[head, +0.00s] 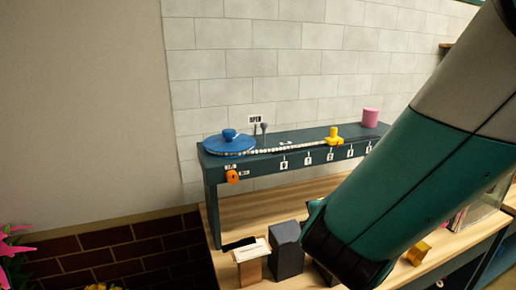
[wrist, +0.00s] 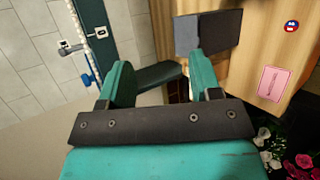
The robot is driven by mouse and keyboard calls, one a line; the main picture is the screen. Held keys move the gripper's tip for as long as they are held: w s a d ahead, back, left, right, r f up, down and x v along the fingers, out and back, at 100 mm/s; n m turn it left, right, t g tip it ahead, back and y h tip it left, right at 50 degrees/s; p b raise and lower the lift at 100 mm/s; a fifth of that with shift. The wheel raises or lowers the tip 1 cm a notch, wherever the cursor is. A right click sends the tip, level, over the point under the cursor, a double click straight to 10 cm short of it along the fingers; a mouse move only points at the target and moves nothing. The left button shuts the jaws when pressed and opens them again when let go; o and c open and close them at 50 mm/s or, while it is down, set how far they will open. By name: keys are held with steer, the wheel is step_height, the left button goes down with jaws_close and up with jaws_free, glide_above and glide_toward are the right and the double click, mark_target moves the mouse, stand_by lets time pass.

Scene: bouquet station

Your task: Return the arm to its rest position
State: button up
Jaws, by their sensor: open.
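My teal arm (head: 425,165) reaches from the upper right down across the right of the head view. My gripper (wrist: 160,72) shows in the wrist view with its two teal fingers spread apart and nothing held between them. In the head view I cannot make out its fingertips. In the wrist view a dark grey block (wrist: 222,30) lies just beyond the right finger, on the wooden surface. I cannot tell how far apart they are.
A dark shelf (head: 262,160) bears a blue disc (head: 230,146), a yellow piece (head: 333,137) and a pink cylinder (head: 370,117). An orange knob (head: 232,176) is on its front. A grey block (head: 287,252) and small box (head: 251,264) stand below. Flowers (wrist: 300,160) are lower right in the wrist view.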

steer(key=s+d+f+m+g+b, duration=0.1)
steer(key=s+d+f+m+g, duration=0.1)
steer(key=s+d+m+g, duration=0.45)
steer(key=s+a+r+m+g+y+b, duration=0.1)
steer(key=s+a+r+m+g+y, duration=0.1)
steer(key=s, duration=0.5)
steer(key=s+a+r+m+g+y+b, duration=0.1)
steer(key=s+a+r+m+g+y, duration=0.1)
steer(key=s+m, duration=0.3)
steer(key=s+r+g+y, duration=0.1)
steer(key=s, duration=0.2)
steer(key=shift+s+a+r, duration=0.15)
steer(key=shift+r, duration=0.05)
